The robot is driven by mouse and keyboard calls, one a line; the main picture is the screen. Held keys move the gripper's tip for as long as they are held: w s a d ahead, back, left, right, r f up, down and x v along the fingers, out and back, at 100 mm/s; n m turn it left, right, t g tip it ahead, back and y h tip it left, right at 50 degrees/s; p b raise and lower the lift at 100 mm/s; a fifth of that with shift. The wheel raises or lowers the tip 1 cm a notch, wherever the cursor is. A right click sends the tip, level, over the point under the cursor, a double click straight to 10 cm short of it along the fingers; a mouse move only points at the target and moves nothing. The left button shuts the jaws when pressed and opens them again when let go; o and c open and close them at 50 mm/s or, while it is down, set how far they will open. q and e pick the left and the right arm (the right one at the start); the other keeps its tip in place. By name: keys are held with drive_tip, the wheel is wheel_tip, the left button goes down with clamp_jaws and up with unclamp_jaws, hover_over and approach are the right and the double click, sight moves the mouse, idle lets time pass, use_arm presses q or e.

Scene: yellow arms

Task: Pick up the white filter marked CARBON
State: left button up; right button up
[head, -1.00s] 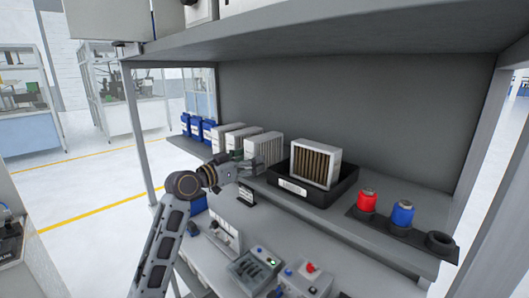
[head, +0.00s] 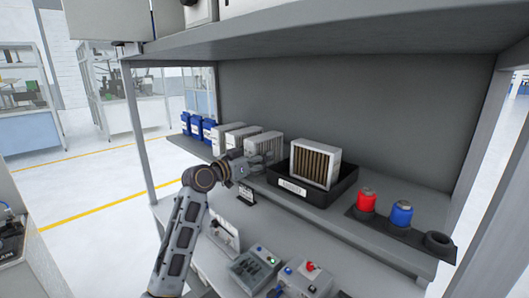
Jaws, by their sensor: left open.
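Several white box-shaped filters stand in a row on the grey shelf; the nearest of them (head: 265,144) is just behind my gripper. Another white-framed filter (head: 316,163) with brown pleats stands upright in a black tray (head: 340,192) to the right. The tray has a white label on its front, too small to read surely. I cannot make out the word CARBON on any filter. My left gripper (head: 257,164) is open at the shelf's front edge, in front of the nearest row filter and left of the tray. Its fingers partly cover that filter's lower front; I cannot tell whether they touch it. My right gripper is not in view.
Blue bottles (head: 196,127) stand at the shelf's left end. A red-capped canister (head: 367,199) and a blue one (head: 402,213) sit in a dark holder at the right. Control boxes (head: 255,268) lie on the lower bench.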

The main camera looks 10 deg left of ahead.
use_arm(q)
drive_tip(key=shift+w+d, duration=0.35)
drive_tip(key=shift+w, duration=0.15)
drive_tip(key=c, duration=1.2)
